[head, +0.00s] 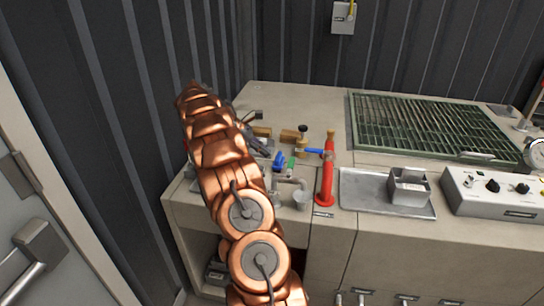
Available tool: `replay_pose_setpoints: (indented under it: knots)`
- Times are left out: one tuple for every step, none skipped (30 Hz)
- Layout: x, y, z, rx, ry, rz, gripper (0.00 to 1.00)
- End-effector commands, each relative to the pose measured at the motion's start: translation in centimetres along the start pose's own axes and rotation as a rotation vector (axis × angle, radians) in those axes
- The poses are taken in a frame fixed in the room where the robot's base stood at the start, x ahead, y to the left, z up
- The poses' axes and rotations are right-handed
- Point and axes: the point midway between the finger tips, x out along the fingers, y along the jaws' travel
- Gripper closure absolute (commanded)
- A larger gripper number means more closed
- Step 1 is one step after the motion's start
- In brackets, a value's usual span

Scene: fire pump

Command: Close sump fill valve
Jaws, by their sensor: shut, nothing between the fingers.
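A cluster of small valves and fittings stands at the back left of the bench, and no readable label shows which is the sump fill valve. It includes a blue handle (280,161), a green handle (291,163), a blue lever (313,151) beside a red upright pipe (327,175), and a black knob (303,129) on a brass-coloured body. My copper arm reaches over the bench's left end. My grey gripper (262,148) shows partly past the arm, just left of the blue handle. It is shut, and I cannot tell whether it touches anything.
A grey tap (288,182) with a small cup (302,200) stands in front of the valves. Right of the red pipe are a metal tray (360,190) with a square metal container (408,188), a control box (498,192) and a green grating (430,127). A dark corrugated wall stands close left.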

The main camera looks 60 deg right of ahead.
Motion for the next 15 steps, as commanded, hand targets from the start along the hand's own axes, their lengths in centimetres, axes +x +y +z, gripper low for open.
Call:
replay_pose_setpoints:
  knots:
    - [-0.3,0.2,-0.1,0.002,0.001,0.002,1.00]
    - [-0.6,0.3,-0.1,0.001,0.001,0.001,1.00]
    - [-1.0,0.3,0.0,0.003,0.001,0.000,1.00]
    - [-1.3,0.4,0.1,0.004,0.001,-0.001,1.00]
    - [-1.6,0.4,0.1,0.005,0.001,-0.001,1.00]
    - [-2.0,0.5,0.1,0.004,0.002,0.000,1.00]
    - [-2.3,0.5,0.1,0.003,0.002,0.000,1.00]
    - [-2.5,0.6,0.1,0.003,0.001,0.000,1.00]
    - [-2.9,0.7,0.1,0.003,0.000,0.000,1.00]
    - [-3.1,0.7,0.1,0.003,-0.001,0.000,1.00]
    - [-3.4,0.7,0.1,0.002,-0.001,-0.001,1.00]
    - [-3.7,0.8,0.1,0.002,-0.001,-0.001,1.00]
    - [-4.0,0.8,0.0,0.001,-0.001,0.000,1.00]
    - [-4.2,0.8,0.0,0.000,0.000,0.000,1.00]
    - [-4.5,0.9,-0.1,-0.001,0.001,0.000,1.00]
